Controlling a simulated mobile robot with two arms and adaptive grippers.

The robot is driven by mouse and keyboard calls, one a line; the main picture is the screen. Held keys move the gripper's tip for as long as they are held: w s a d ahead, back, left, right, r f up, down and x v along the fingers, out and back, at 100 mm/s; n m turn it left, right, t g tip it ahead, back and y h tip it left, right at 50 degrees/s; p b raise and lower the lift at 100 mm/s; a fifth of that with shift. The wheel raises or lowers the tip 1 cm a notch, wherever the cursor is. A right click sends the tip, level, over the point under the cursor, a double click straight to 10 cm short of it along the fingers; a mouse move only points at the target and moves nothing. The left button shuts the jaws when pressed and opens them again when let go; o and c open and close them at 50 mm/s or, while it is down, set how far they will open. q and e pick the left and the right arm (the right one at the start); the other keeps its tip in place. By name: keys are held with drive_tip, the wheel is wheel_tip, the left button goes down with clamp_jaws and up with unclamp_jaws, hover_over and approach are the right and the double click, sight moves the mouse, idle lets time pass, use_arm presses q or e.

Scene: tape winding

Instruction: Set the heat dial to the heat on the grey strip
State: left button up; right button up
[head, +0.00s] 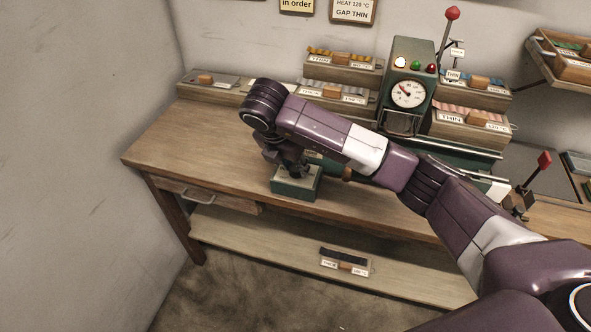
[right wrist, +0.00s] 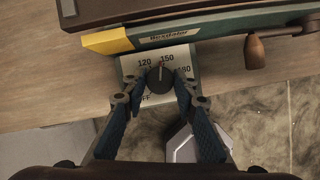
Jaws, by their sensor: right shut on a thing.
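The heat dial (right wrist: 160,83) is a dark round knob on a light plate marked 120, 150 and 180. Its reddish pointer mark faces up, close to 150. My right gripper (right wrist: 160,90) has a finger on each side of the knob and is shut on it. In the head view my right gripper (head: 296,168) reaches down onto the dial's green box (head: 297,187) at the bench's front edge. My left gripper is not in view.
A green machine with a round gauge (head: 408,94) stands at the back, with several strip trays (head: 345,92) beside it. A wall card (head: 353,10) reads HEAT 120 °C, GAP THIN. Another tray (head: 346,262) lies on the lower shelf. The bench's left part (head: 190,130) is clear.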

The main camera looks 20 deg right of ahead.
drive_tip(key=shift+w+m+h+b, duration=0.1)
drive_tip(key=shift+m+h+b, duration=0.3)
drive_tip(key=shift+m, duration=0.6)
drive_tip(key=shift+g, duration=0.3)
drive_tip(key=o, duration=0.9)
drive_tip(key=shift+c, duration=0.2)
drive_tip(key=shift+a+r, duration=0.25)
drive_tip(key=shift+r, duration=0.35)
drive_tip(key=v, duration=1)
drive_tip(key=shift+r, duration=0.35)
drive_tip(key=shift+s+f, duration=0.1)
drive_tip(key=shift+s, duration=0.15)
